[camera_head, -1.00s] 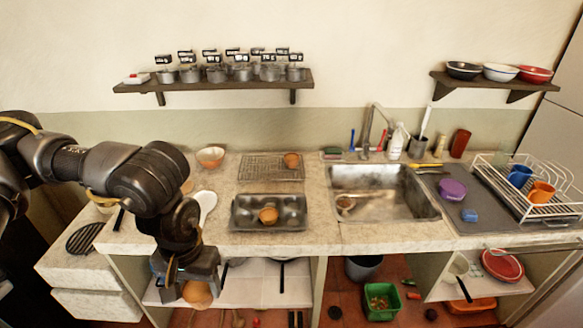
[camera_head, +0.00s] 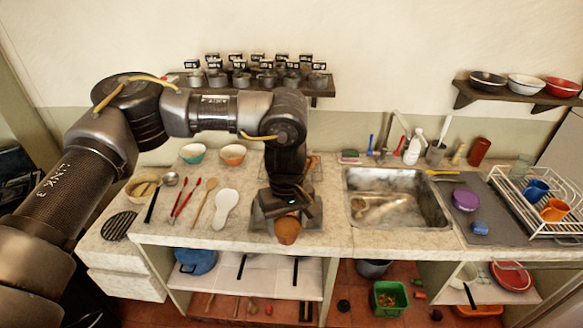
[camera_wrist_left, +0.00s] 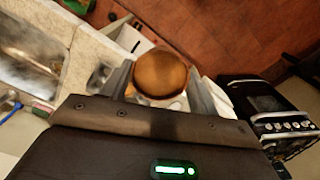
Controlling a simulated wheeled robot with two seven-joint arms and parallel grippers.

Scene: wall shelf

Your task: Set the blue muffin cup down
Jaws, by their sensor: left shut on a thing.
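My left gripper (camera_head: 287,215) is shut on a muffin cup (camera_head: 287,231) with a round brown top. No blue shows on it; its sides are mostly hidden by the jaws. In the head view it hangs over the counter's front part, in front of where the dark muffin tray stood. My arm and gripper hide most of that spot. In the left wrist view the brown top of the muffin cup (camera_wrist_left: 160,73) sits between the two fingers (camera_wrist_left: 160,92). I cannot tell whether it touches anything below. My right gripper is not in view.
A sink (camera_head: 395,205) lies to the right. Spoons and tongs (camera_head: 185,197), a white spoon rest (camera_head: 225,208) and two bowls (camera_head: 193,153) (camera_head: 232,154) occupy the counter to the left. A dish rack (camera_head: 535,200) stands far right. The wire rack is mostly hidden behind my arm.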

